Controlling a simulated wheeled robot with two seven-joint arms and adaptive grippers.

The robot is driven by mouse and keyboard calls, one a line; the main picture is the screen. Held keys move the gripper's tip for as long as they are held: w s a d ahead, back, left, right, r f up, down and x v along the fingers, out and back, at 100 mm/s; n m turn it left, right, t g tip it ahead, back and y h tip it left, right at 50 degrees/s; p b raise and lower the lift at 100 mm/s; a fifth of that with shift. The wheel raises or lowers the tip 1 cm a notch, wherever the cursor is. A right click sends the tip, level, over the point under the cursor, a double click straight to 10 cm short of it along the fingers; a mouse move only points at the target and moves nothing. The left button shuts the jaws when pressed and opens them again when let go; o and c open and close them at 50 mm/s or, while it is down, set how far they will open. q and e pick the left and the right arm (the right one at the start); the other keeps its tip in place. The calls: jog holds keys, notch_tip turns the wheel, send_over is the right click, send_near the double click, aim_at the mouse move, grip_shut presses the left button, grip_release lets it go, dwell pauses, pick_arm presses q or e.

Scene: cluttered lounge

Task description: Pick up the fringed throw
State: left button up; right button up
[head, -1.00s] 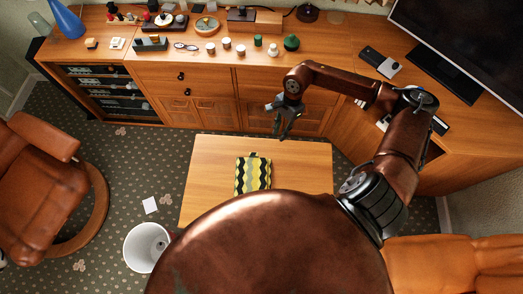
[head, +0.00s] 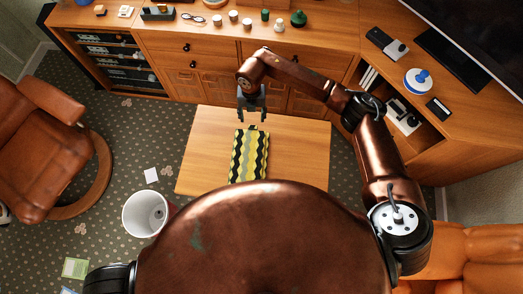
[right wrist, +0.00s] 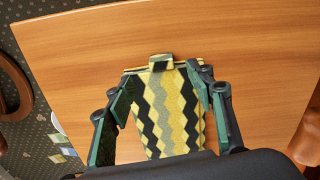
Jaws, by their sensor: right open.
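The throw (head: 248,160) is a folded cloth with yellow, black and grey-green zigzag bands, lying flat on the wooden coffee table (head: 300,150). A small tab sticks out at its far end; no fringe can be made out. My body hides its near end in the head view. My right gripper (head: 252,118) is open and empty, pointing down at the throw's far end. In the right wrist view its fingers (right wrist: 163,73) stand apart on either side of the throw (right wrist: 172,110), seemingly above it. My left gripper is not in view.
A long wooden cabinet (head: 215,60) with small items stands behind the table. A brown armchair (head: 45,150) is at left, a white bin (head: 146,213) near the table's left front, and an orange seat (head: 465,235) at right. The tabletop around the throw is clear.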

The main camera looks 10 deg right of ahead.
jog(key=shift+a+m, duration=0.2)
jog(key=shift+m, duration=0.2)
jog(key=shift+f, duration=0.15)
jog(key=shift+d+f+b, duration=0.2)
jog(key=shift+f, duration=0.45)
jog(key=shift+d+f+b, duration=0.15)
jog(key=shift+f, duration=0.45)
notch_tip(320, 180, down, 5)
jog(key=shift+r+b, duration=0.1)
jog(key=shift+b, duration=0.6)
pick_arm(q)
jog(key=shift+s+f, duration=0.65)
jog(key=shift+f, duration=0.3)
pick_arm(e)
jog(key=shift+a, duration=0.1)
jog(key=shift+c, duration=0.3)
grip_shut()
